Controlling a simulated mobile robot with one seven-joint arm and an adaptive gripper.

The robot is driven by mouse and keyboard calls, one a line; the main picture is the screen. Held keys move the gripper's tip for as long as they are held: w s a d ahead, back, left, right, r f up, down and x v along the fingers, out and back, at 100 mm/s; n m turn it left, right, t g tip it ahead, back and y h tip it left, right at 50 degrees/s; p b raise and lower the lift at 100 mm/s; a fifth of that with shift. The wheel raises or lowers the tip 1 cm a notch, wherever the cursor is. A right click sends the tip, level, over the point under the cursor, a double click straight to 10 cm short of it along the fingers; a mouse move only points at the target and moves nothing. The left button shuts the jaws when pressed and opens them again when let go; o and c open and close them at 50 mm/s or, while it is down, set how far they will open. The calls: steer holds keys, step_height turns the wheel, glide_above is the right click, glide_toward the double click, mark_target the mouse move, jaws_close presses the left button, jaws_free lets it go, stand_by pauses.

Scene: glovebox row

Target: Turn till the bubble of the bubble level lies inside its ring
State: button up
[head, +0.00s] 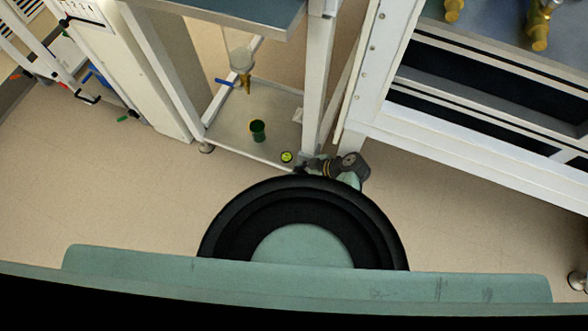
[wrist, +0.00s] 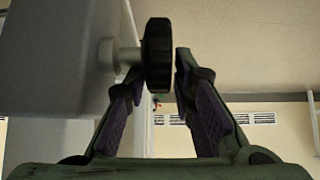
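The bubble level (head: 287,157) is a small yellow-green disc with a dark rim. It sits near the front right corner of the low shelf in the head view. Its bubble and ring are too small to read. My gripper (head: 303,168) is partly hidden beside that corner. In the wrist view my gripper (wrist: 161,75) has a finger on each side of a black knob (wrist: 158,50). The knob sits on a short pale stem out of a grey-white block (wrist: 60,60). The fingers are very close to the knob; I cannot tell whether they press on it.
A dark green cup (head: 257,130) stands on the low shelf (head: 228,130). A funnel-like vessel with a brass tip and a blue handle (head: 240,70) is above it. White frame posts (head: 320,90) rise close by. Open floor (head: 110,190) lies to the left.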

steer(key=shift+x, duration=1.2)
steer(key=shift+w, duration=0.1)
steer(key=shift+c, duration=0.5)
jaws_close()
